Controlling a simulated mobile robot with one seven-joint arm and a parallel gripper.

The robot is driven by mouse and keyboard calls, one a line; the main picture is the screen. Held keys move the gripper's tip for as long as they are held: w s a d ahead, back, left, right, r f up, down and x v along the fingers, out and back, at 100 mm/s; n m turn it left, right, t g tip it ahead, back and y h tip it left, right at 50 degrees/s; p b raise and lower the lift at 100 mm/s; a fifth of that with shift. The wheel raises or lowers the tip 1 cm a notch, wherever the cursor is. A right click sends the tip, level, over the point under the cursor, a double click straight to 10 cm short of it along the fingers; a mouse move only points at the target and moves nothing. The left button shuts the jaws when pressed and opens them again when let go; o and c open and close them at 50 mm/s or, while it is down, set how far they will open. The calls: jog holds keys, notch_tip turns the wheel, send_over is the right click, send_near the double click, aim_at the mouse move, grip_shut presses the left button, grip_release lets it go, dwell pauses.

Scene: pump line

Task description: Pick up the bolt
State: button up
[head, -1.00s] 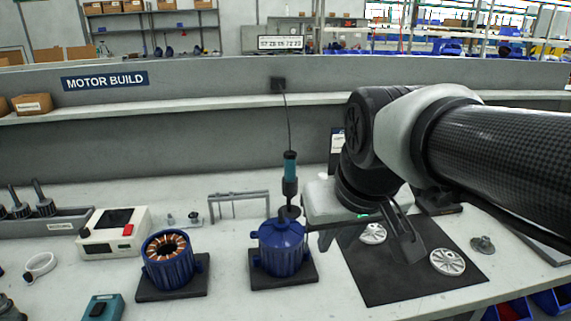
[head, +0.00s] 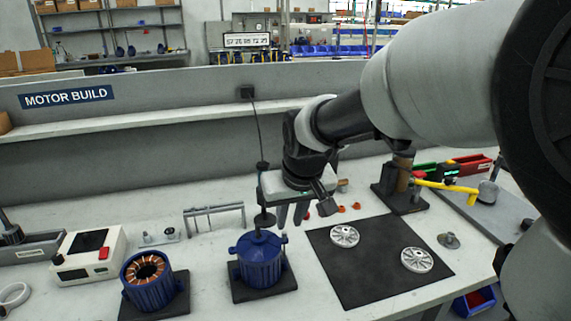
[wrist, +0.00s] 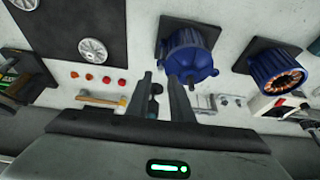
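Two small grey metal pieces stand on the bench left of the wire bracket; the left piece (head: 148,237) looks like a bolt, but they are too small to tell which is the bolt. Small grey pieces also show right of centre in the wrist view (wrist: 225,101). My gripper (head: 291,214) hangs over the bench behind the closed blue motor, to the right of these pieces. In the wrist view its two fingers (wrist: 164,88) are apart with nothing held.
The closed blue motor (head: 259,262) and an open motor with copper windings (head: 152,283) sit on black pads. A wire bracket (head: 214,218) stands behind them. A black mat (head: 375,265) holds two silver discs. Orange and red caps (wrist: 106,79) lie near a hammer (wrist: 100,99).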

aim_at(284, 233)
jog(key=shift+b+x, duration=0.75)
jog(key=shift+x, duration=2.35)
jog(key=shift+w+a+r, duration=0.15)
jog(key=shift+a, duration=0.05)
jog(key=shift+c, duration=0.2)
grip_shut()
